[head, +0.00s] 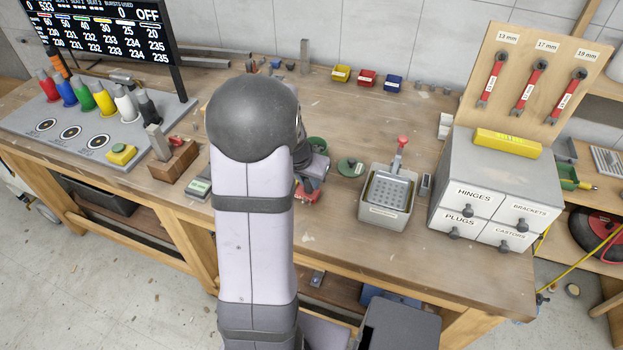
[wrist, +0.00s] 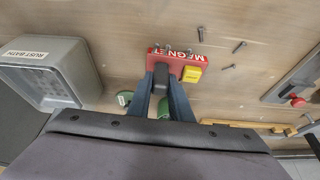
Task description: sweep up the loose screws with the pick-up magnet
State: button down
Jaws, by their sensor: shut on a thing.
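My gripper (wrist: 168,78) is shut on the red pick-up magnet (wrist: 160,63), which carries white lettering and a yellow block on its right side. In the head view my arm hides most of the gripper, and the red magnet (head: 307,195) shows just right of the arm, low over the bench. In the wrist view several small screws sit along the magnet's far edge; I cannot tell whether all cling to it. One loose screw (wrist: 239,46) lies on the wood to the right of the magnet, with another (wrist: 227,68) nearer it. Any screws behind the arm are hidden in the head view.
The grey rust bath (wrist: 85,72) stands left in the wrist view; a grey box with a red-handled basket (head: 385,215) is right of the magnet in the head view. A green round piece (head: 350,167) lies between. The drawer cabinet (head: 492,170) stands farther right.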

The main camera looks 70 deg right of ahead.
jog(key=shift+w+a+b, duration=0.15)
jog(key=shift+a+b, duration=0.4)
jog(key=shift+a, duration=0.55)
jog(key=shift+w+a+b, duration=0.1)
jog(key=shift+a+b, duration=0.4)
jog(key=shift+a, duration=0.6)
jog(key=shift+d, duration=0.15)
jog(key=shift+w+d+p, duration=0.2)
jog(key=shift+w+d, duration=0.15)
jog(key=shift+d, duration=0.8)
jog(key=shift+w+d+p, duration=0.25)
jog(key=shift+w+d, duration=0.15)
jog(key=shift+d, duration=0.75)
jog(key=shift+w+d+p, duration=0.2)
jog(key=shift+w+d, duration=0.15)
jog(key=shift+d, duration=0.8)
jog(key=shift+a, duration=0.15)
jog(key=shift+w+a+b, duration=0.25)
jog(key=shift+a+b, duration=0.7)
jog(key=shift+a, duration=0.85)
jog(key=shift+w+a+b, duration=0.2)
jog(key=shift+a+b, duration=0.7)
jog(key=shift+a, duration=0.85)
jog(key=shift+d, duration=0.1)
